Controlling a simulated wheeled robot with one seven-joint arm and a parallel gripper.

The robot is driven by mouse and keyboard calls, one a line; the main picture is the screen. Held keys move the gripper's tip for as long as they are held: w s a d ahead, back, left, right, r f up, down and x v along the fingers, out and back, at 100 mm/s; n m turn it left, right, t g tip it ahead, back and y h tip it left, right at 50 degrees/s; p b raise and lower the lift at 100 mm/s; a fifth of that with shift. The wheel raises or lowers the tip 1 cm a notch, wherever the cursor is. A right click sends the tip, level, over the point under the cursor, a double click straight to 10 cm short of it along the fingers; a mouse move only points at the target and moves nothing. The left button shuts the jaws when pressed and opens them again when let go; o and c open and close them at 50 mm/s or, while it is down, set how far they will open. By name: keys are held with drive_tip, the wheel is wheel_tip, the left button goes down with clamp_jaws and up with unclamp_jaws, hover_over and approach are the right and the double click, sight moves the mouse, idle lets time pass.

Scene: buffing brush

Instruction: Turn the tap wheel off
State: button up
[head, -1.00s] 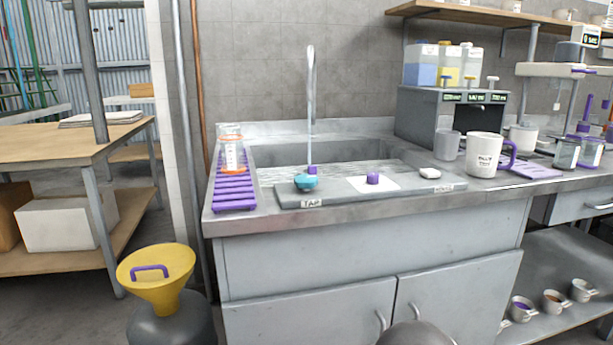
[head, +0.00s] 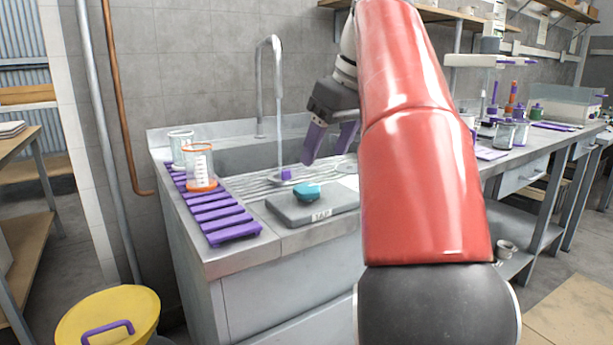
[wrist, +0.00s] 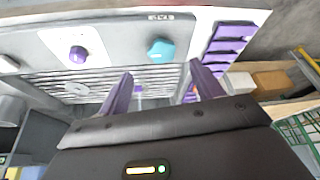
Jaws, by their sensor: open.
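The teal tap wheel (head: 307,191) sits on a grey block labelled TAP at the sink's front edge. It also shows in the wrist view (wrist: 160,50), beyond my fingertips. A thin stream runs down from the metal tap (head: 272,80) into the sink. My gripper (head: 329,160) is open and empty, above and behind the wheel over the sink, apart from it. Its two purple fingers show in the wrist view (wrist: 165,82), spread apart. A purple knob (wrist: 78,54) on a white square lies left of the wheel in the wrist view.
A purple slatted rack (head: 215,205) with an orange-ringed beaker (head: 200,168) stands left of the wheel. My red arm covers much of the counter to the right in the head view.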

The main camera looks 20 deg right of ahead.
sight(308, 187)
drive_tip(key=x, duration=0.2)
drive_tip(key=b+x, duration=0.1)
drive_tip(key=x, duration=0.2)
drive_tip(key=b+x, duration=0.1)
drive_tip(key=x, duration=0.1)
drive_tip(key=shift+w+a+f, duration=0.15)
drive_tip(key=shift+a+f, duration=0.05)
drive_tip(key=shift+a, duration=0.15)
drive_tip(key=c, duration=1)
